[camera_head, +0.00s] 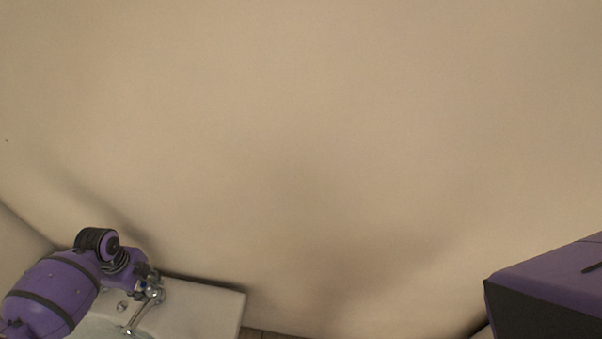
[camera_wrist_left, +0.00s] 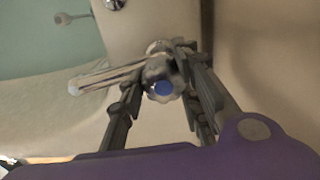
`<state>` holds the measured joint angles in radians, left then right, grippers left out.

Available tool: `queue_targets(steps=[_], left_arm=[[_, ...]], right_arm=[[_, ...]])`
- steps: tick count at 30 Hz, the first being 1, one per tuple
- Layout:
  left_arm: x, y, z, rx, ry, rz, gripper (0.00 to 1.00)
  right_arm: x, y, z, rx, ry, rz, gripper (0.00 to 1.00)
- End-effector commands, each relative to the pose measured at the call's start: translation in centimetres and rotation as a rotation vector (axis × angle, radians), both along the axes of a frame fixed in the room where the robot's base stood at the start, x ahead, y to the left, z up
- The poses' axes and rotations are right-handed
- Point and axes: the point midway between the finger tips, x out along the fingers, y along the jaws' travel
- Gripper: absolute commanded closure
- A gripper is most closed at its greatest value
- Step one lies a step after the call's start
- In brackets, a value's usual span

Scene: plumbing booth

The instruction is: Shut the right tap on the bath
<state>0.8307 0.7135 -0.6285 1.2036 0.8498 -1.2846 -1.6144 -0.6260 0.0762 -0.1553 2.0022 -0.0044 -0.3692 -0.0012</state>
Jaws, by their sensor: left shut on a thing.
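The white bath (camera_head: 205,312) stands at the lower left of the head view, against the wall. A chrome tap (camera_head: 140,315) is on its rim, with its spout slanting down and left. My left gripper (camera_head: 150,282) is at the knob end of the tap. In the wrist view its fingers (camera_wrist_left: 157,82) stand on both sides of the knob, shut on it. The fingers hide part of the knob. My right gripper is not in view.
A bare beige wall (camera_head: 330,150) fills most of the head view, close behind the bath. A round chrome fitting (camera_head: 122,306) lies left of the tap. Another small chrome piece (camera_wrist_left: 65,18) shows at the upper left of the wrist view.

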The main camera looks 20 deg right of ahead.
Motion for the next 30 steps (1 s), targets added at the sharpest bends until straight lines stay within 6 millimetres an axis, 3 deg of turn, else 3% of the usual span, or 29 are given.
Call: queue_targets(steps=[12,30], left_arm=[[-0.44,0.38,-0.4,0.005,0.013,-0.206,0.95],[-0.41,0.51,-0.33,0.007,0.013,-0.24,0.95]], right_arm=[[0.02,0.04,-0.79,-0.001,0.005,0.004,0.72],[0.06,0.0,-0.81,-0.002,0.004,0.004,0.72]])
